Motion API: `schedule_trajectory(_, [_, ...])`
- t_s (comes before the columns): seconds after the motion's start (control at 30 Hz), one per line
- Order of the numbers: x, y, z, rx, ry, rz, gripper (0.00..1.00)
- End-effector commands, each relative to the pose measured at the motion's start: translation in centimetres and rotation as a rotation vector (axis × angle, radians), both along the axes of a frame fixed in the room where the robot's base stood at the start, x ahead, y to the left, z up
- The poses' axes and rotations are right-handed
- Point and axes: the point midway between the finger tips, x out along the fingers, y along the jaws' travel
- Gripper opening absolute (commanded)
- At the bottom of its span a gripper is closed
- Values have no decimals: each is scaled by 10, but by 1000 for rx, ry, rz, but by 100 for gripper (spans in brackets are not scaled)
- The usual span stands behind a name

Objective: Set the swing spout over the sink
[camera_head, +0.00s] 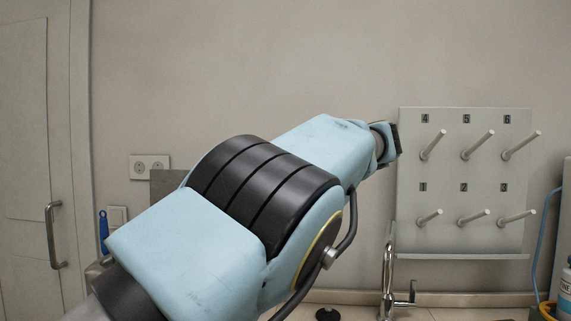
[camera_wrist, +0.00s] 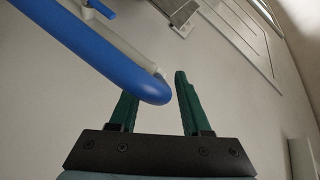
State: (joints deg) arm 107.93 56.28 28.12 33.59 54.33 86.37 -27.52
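A chrome tap with an upright pipe (camera_head: 387,270) stands at the bottom of the head view, right of centre, below the peg board. A small side fitting (camera_head: 407,297) shows at its right. The sink cannot be made out, and I cannot tell where the spout's end points. My gripper (camera_wrist: 156,86) has green fingers, spread apart with nothing clasped between them in the wrist view. A blue rounded bar with a pale part (camera_wrist: 115,62) crosses close in front of the left finger; I cannot tell what it is. In the head view my arm's end is near the peg board's left edge.
A peg board (camera_head: 460,180) with several numbered pegs is on the wall at right. A blue-handled item (camera_head: 103,231) hangs at left near a door handle (camera_head: 54,235). A bottle (camera_head: 565,280) stands at the right edge. A small black item (camera_head: 327,314) sits low in the middle.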

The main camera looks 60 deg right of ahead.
Motion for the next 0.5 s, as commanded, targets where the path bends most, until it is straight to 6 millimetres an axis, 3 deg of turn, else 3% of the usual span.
schedule_trajectory(0.3, [-4,0,1,-1,-1,-1,51])
schedule_trajectory(0.5, [-30,3,5,-3,-1,-3,51])
